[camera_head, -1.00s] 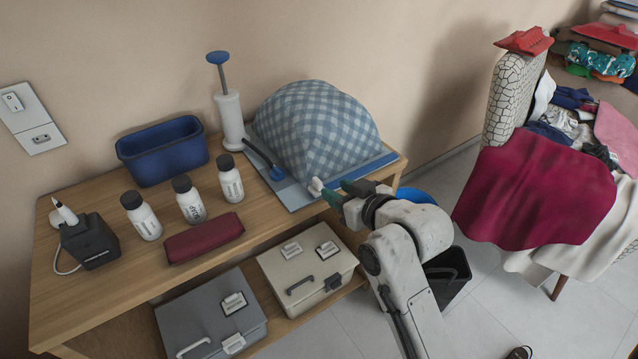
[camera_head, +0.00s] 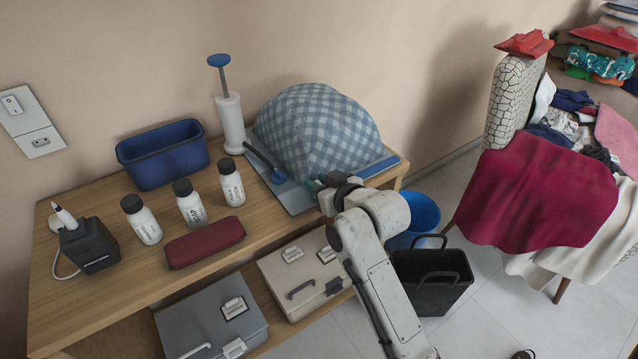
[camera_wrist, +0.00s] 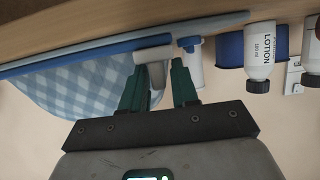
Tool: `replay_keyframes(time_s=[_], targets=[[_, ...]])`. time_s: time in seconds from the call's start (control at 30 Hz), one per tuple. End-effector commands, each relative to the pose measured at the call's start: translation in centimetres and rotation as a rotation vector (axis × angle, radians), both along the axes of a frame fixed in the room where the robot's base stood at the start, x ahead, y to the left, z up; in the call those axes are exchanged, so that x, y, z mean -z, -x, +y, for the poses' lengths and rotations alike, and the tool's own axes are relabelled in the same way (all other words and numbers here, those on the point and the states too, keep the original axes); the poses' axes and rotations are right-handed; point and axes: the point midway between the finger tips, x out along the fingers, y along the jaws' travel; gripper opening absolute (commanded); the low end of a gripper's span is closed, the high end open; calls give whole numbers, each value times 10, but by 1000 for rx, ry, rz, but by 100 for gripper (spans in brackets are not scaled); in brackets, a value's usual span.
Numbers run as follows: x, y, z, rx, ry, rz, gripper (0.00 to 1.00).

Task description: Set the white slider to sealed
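A blue checked bulging bundle (camera_head: 318,130) lies on a grey-blue flat sheet on the wooden table, with a blue strip (camera_head: 378,166) along its front edge. The white slider (camera_wrist: 154,54) shows in the wrist view on that strip, partly between my fingers. In the head view my gripper hides it. My gripper (camera_head: 314,186) is at the table's front edge, by the strip. In the wrist view its two green fingers (camera_wrist: 158,84) are apart, with the slider's white tab between them. I cannot tell whether a finger touches it.
A white pump (camera_head: 230,115) with a blue handle, a blue bin (camera_head: 163,152), several white bottles (camera_head: 190,205), a maroon pouch (camera_head: 205,243) and a black device (camera_head: 89,247) stand on the table. Boxes (camera_head: 300,280) sit below. A blue bucket (camera_head: 424,212) and black basket (camera_head: 432,290) stand right.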

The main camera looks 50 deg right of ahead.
Motion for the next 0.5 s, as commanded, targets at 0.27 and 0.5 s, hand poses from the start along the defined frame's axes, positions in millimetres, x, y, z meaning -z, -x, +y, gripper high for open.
replay_keyframes(time_s=[0.27,0.5], targets=[[0,0,0,0,0,0,2],[0,0,0,0,0,0,0]])
